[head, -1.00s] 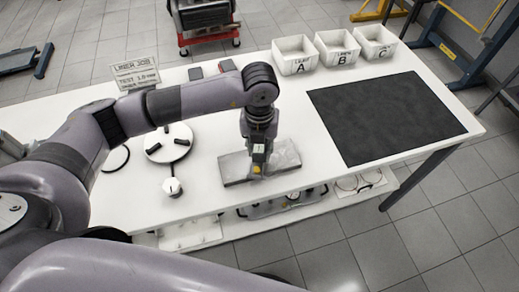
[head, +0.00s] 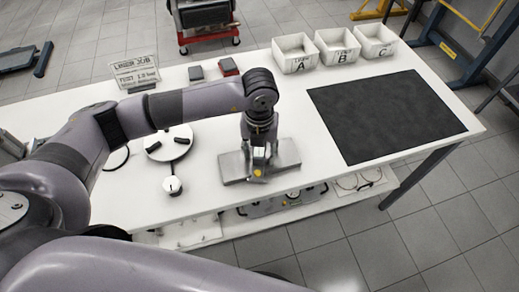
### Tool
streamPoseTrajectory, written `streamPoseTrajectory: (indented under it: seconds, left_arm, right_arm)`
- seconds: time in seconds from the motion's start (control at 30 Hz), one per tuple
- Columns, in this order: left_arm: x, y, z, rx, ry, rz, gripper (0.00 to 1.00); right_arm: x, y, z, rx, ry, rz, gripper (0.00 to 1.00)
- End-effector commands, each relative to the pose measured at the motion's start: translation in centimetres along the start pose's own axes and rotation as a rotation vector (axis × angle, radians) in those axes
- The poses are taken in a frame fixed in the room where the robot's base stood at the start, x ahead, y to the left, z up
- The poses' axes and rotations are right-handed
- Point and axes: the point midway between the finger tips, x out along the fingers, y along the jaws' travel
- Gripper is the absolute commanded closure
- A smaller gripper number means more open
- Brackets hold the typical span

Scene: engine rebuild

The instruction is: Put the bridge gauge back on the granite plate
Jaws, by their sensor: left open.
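A grey slab (head: 286,153), which looks like the granite plate, lies near the front edge of the white table. My left gripper (head: 258,163) points down over its middle and is open. A small yellow spot shows at the fingertips. I cannot tell whether it belongs to the bridge gauge, or whether the fingers touch the plate. The gripper hides part of the slab. No bridge gauge can be made out clearly. My right gripper is out of view.
A black mat (head: 385,115) covers the right of the table (head: 215,205). White bins A (head: 297,65), B (head: 341,58) and C (head: 378,50) stand behind it. Left of the slab are a round disc (head: 183,132) and a small dial (head: 172,187). A sign (head: 135,72) stands behind.

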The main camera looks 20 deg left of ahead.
Motion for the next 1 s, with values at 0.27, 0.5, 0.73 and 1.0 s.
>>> streamPoseTrajectory:
  seconds: [0.27, 0.5, 0.73, 1.0]
  left_arm:
    - [-1.7, -0.1, 0.1, 0.001, -0.004, -0.003, 0.54]
    - [-6.9, -0.1, 0.2, 0.001, -0.007, -0.003, 0.54]
    - [-10.9, 0.0, 0.1, 0.0, -0.003, -0.001, 0.54]
    - [-12.3, 0.0, 0.0, 0.001, 0.0, 0.0, 0.54]
  right_arm:
    - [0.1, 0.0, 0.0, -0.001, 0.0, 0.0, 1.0]
    - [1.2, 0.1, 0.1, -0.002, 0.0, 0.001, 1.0]
    - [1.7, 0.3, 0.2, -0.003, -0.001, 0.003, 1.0]
    - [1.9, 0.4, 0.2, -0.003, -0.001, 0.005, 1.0]
